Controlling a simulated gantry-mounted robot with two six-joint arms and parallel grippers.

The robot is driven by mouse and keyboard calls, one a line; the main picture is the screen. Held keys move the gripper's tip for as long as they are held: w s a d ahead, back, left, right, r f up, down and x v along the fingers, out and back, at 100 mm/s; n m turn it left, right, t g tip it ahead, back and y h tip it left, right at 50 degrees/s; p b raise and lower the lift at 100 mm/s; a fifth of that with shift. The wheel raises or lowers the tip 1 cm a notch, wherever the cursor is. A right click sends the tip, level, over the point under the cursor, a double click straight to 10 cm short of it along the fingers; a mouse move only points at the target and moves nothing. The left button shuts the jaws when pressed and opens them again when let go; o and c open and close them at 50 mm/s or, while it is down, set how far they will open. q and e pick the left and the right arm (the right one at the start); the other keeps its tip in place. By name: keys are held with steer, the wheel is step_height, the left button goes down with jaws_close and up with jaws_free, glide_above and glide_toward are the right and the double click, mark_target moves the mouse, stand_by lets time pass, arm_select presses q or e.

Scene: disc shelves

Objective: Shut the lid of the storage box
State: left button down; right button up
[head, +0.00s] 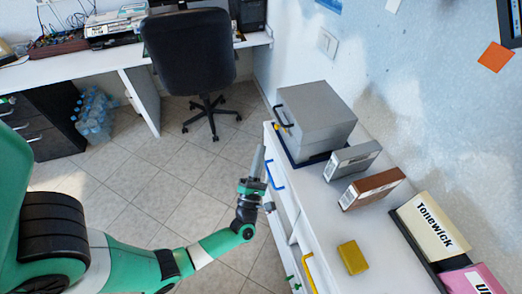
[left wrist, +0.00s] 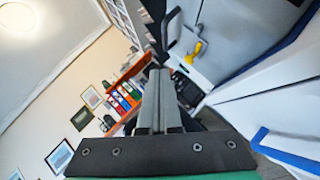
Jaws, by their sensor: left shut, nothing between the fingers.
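The grey storage box (head: 318,118) stands on a dark blue base near the far end of the white cabinet top. A black handle (head: 284,115) and a small yellow part (head: 281,128) are on its left side. Its top looks flat and covered; I cannot tell whether the lid is fully down. In the left wrist view the box's grey face (left wrist: 240,35), black handle (left wrist: 170,28) and yellow part (left wrist: 196,52) are at the top right. My left gripper (head: 258,160) is shut and empty, pointing up beside the cabinet's left edge, apart from the box. My right gripper is not seen.
On the white cabinet top (head: 325,215) are a grey case (head: 352,160), a brown case (head: 372,188), a yellow block (head: 352,257) and labelled boxes (head: 430,226). Blue (head: 274,175) and yellow (head: 308,272) drawer handles stick out near my left arm. An office chair (head: 190,50) stands behind.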

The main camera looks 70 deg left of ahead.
arm_select(q)
steer(key=w+a+r, duration=0.4)
steer(key=w+r, duration=0.2)
steer(key=shift+a+r+p, duration=0.35)
steer(key=shift+r+p, duration=0.05)
steer(key=shift+w+r+p, duration=0.1)
steer(key=shift+r+p, duration=0.2)
steer(key=shift+p, duration=0.15)
